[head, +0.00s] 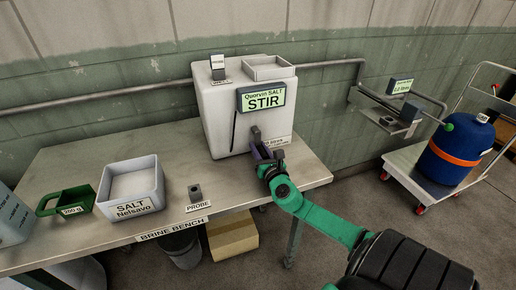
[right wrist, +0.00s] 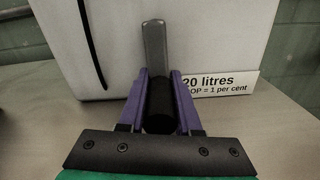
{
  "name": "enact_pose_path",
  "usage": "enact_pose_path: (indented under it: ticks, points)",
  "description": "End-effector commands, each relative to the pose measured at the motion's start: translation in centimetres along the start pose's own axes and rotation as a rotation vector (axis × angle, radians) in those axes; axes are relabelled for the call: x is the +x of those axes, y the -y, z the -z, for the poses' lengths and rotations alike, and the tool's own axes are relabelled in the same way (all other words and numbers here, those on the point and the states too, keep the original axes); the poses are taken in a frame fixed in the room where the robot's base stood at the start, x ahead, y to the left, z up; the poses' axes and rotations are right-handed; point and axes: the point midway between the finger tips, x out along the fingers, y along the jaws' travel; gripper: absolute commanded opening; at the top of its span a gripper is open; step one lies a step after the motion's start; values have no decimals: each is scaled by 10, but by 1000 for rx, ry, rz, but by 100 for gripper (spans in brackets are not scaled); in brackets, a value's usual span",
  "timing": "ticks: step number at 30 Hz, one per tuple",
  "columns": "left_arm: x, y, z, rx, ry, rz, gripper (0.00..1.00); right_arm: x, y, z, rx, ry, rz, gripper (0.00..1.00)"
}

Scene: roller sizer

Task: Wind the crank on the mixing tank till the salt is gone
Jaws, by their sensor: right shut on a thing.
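The white mixing tank (head: 220,120) stands at the back right of the brine bench. Its front display (head: 265,97) reads "Quorvin SALT STIR". The crank (head: 256,134) is on the tank's front, low and to the right. In the right wrist view the grey crank arm (right wrist: 154,45) points up, with its dark handle (right wrist: 159,105) between the purple fingers. My right gripper (head: 264,152) is shut on the crank handle; it also shows in the right wrist view (right wrist: 159,100). The tank's inside and any salt in it cannot be seen. My left gripper is not in view.
A white bin labelled SALT (head: 131,185), a green scoop (head: 68,201) and a small probe (head: 195,193) stand on the bench (head: 95,155). A trolley (head: 411,181) with a blue drum (head: 457,152) stands at right. A wall bracket (head: 390,122) sits between tank and trolley.

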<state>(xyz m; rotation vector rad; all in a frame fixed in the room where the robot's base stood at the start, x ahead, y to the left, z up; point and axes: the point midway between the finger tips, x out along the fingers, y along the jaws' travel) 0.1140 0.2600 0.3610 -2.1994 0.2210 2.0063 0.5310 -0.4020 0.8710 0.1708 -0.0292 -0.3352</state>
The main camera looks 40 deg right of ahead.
Motion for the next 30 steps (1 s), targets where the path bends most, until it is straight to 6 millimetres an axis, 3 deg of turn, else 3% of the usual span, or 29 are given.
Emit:
enact_pose_path:
  ticks: [6,7,9,20,23,30]
  points:
    - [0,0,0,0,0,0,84,-1,0,4,0,-9,0,0]
    - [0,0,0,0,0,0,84,-1,0,4,0,-9,0,40]
    - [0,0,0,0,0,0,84,-1,0,4,0,-8,0,62]
    - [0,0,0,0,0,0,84,-3,0,2,1,-3,-1,62]
    - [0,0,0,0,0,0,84,-12,0,2,1,-4,0,62]
    - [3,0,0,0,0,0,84,-54,1,4,1,-6,0,62]
